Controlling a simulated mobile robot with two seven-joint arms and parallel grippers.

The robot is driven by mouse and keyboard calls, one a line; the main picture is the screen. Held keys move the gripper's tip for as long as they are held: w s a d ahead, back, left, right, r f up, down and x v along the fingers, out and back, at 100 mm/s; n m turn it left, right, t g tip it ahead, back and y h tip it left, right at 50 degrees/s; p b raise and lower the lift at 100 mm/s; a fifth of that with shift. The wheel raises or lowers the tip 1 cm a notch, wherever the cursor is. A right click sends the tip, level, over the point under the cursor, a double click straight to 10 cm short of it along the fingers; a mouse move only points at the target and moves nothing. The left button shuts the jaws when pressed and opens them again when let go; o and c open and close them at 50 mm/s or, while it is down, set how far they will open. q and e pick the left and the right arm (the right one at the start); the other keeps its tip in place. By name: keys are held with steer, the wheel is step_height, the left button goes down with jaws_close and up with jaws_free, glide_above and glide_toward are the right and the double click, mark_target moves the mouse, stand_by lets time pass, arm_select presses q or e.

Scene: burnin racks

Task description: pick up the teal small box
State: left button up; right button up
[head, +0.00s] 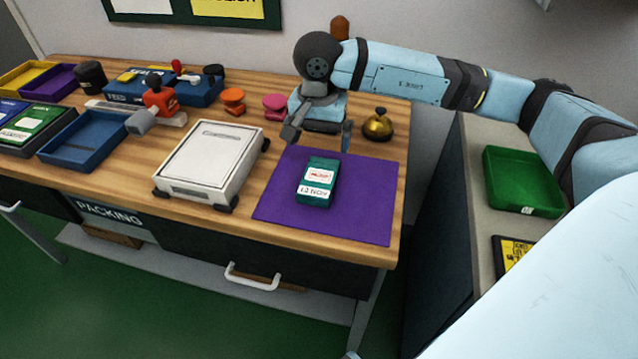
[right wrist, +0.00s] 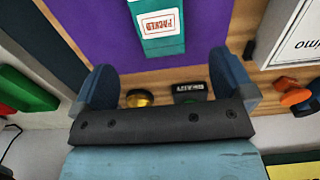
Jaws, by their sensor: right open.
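The teal small box (head: 318,183) lies on a purple mat (head: 362,212) at the right end of the wooden table. It has white labels, one with red print. In the right wrist view the teal box (right wrist: 163,42) shows at the top, beyond the fingers and partly cut off by the frame edge. My right gripper (head: 318,138) is open and empty above the back of the mat, behind the box and apart from it. Its two fingers also show in the right wrist view (right wrist: 166,88), spread wide. My left gripper is not in view.
A white scale (head: 210,158) stands left of the mat. A gold bell (head: 378,125) stands behind the mat, close to my right gripper. Stamps, a blue tray (head: 84,140) and other trays fill the left. A green tray (head: 523,181) sits on the right-hand counter.

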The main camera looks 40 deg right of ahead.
mark_target(319, 176)
step_height(319, 176, down, 11)
steer(key=shift+b, duration=0.7)
steer(key=c, duration=1)
